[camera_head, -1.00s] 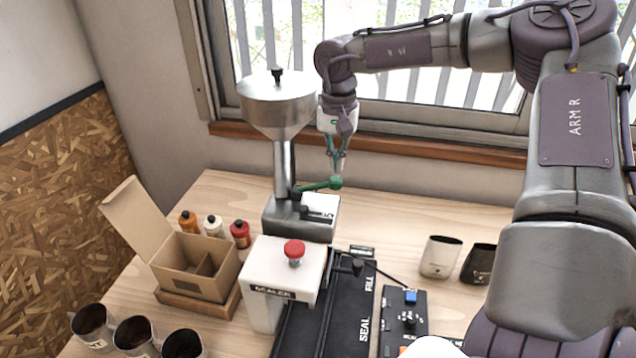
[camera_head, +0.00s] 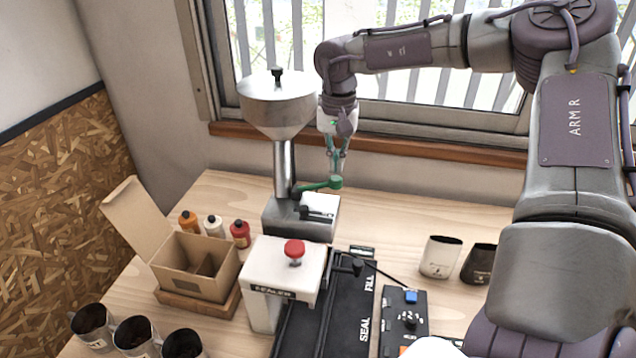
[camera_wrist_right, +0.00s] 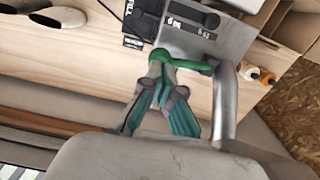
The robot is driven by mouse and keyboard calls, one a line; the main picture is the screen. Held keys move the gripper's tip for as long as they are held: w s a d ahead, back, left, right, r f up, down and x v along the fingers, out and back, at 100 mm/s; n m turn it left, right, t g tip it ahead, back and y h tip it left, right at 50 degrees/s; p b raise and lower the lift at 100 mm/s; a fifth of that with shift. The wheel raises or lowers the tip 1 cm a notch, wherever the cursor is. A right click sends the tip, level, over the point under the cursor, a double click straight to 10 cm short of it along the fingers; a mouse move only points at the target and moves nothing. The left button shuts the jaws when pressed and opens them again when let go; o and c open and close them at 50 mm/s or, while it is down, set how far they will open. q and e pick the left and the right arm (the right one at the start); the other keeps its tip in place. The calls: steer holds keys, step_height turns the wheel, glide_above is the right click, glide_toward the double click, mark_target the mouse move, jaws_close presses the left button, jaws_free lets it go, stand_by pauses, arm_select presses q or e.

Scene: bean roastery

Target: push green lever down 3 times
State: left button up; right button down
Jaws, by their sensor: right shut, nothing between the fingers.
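The green lever (camera_head: 318,186) sticks out to the right from the post of a silver hopper machine (camera_head: 277,105) and ends in a round green knob. My right gripper (camera_head: 337,172) points down with its fingertips right at the knob; whether they touch it I cannot tell. In the right wrist view the shut fingers (camera_wrist_right: 160,82) meet close to the knob of the green lever (camera_wrist_right: 185,63), with nothing held between them. My left gripper is not in view.
A white sealer (camera_head: 285,268) with a red button (camera_head: 294,249) stands in front of the machine. A cardboard box (camera_head: 195,268), small bottles (camera_head: 213,226) and dark cups (camera_head: 133,335) are at left. A black control panel (camera_head: 404,325) and two bags (camera_head: 440,257) are at right.

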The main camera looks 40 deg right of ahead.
mark_target(336, 178)
steer(key=shift+f+b, duration=2.15)
steer(key=shift+f, duration=0.45)
steer(key=shift+r, duration=0.2)
steer(key=shift+r+p, duration=1.75)
steer(key=shift+r, duration=1.2)
